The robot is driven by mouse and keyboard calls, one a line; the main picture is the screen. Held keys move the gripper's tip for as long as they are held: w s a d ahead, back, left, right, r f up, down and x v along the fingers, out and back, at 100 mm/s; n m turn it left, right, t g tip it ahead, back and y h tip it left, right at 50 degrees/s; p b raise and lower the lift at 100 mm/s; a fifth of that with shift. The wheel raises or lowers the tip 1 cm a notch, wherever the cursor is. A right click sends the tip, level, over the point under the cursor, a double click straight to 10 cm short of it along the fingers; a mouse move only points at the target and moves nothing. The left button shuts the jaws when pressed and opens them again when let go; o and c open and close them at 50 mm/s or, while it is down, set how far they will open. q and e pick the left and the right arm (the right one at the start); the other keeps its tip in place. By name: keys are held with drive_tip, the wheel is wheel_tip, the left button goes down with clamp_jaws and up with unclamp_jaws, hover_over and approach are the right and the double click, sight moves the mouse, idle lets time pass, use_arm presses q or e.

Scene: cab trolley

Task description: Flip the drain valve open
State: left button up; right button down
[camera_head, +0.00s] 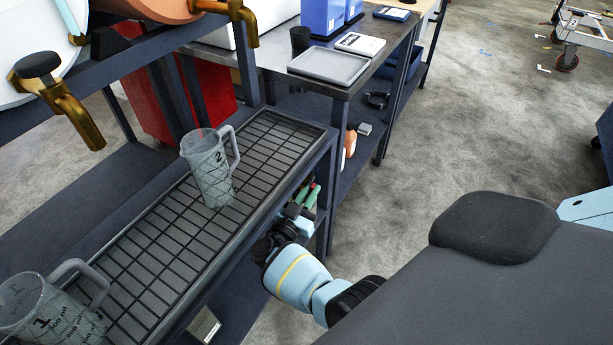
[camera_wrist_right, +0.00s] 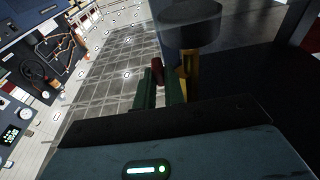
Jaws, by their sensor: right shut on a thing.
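My right gripper (camera_head: 309,195), with green fingers, reaches in beside the right end of the shelf, below the grated tray (camera_head: 181,309). In the right wrist view the gripper (camera_wrist_right: 159,90) is shut on a small red lever (camera_wrist_right: 157,70), which looks like the drain valve's handle. A brass-coloured valve part (camera_wrist_right: 188,72) stands just right of the fingers, with a dark round body (camera_wrist_right: 190,14) above it. In the head view the valve is mostly hidden by the gripper and shelf frame, so its lever angle cannot be told. My left gripper is not in view.
Two clear measuring jugs, one marked 2 (camera_head: 207,168) and one marked 1 (camera_head: 45,315), stand on the tray. Brass taps (camera_head: 75,112) hang above from drums. A bench (camera_head: 275,62) with a grey tray stands behind. Open floor (camera_head: 430,120) lies to the right.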

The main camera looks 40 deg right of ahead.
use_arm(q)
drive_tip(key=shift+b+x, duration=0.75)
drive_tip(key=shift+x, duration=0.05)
use_arm(e)
drive_tip(key=shift+d+f+h, duration=0.15)
drive_tip(key=shift+d+h, duration=0.1)
drive_tip(key=shift+h, duration=0.25)
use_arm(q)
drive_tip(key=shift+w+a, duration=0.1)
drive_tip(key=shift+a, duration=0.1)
use_arm(e)
drive_tip(key=c, duration=1.8)
unclamp_jaws()
drive_tip(key=shift+o, duration=0.2)
drive_tip(key=shift+w, duration=0.1)
